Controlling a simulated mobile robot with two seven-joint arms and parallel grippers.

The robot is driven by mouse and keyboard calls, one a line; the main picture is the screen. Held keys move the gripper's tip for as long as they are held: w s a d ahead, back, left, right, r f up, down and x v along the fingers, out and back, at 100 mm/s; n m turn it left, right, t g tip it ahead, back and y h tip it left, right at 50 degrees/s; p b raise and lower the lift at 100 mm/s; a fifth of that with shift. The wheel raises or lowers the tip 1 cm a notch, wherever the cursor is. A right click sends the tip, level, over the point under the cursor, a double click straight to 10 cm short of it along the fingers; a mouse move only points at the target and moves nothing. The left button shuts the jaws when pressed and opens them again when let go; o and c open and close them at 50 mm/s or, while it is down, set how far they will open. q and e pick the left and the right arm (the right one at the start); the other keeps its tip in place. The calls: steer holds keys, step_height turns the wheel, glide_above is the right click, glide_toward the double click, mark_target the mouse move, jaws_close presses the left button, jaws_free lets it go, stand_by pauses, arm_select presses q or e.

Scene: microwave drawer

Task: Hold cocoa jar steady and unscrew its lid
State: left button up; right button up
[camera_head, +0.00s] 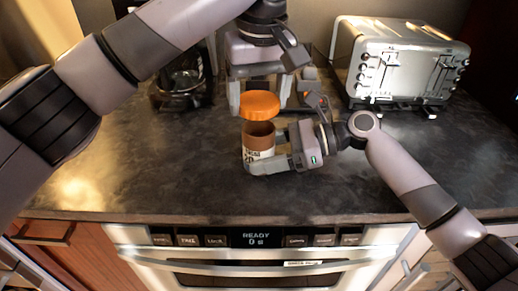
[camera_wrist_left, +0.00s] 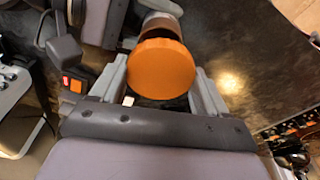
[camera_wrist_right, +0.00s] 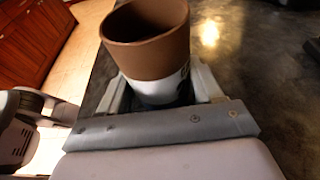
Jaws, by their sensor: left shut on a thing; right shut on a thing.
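The cocoa jar (camera_head: 259,141) is brown with a white label and stands upright above or on the dark counter. My right gripper (camera_head: 272,164) is shut on the jar's lower body; the right wrist view shows the jar (camera_wrist_right: 150,45) between its fingers, its top open. The orange lid (camera_head: 261,105) is apart from the jar, a little above its rim and slightly tilted. My left gripper (camera_head: 260,97) comes from above and behind and is shut on the lid. In the left wrist view the lid (camera_wrist_left: 161,69) sits between the fingers, with part of the jar (camera_wrist_left: 162,24) beyond it.
A silver toaster (camera_head: 400,62) stands at the back right, and a coffee maker (camera_head: 183,84) at the back left. The microwave drawer (camera_head: 260,260) is below the counter's front edge. The dark counter (camera_head: 140,160) is clear left of the jar.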

steer(key=o, duration=1.6)
steer(key=v, duration=1.2)
steer(key=shift+s, duration=0.1)
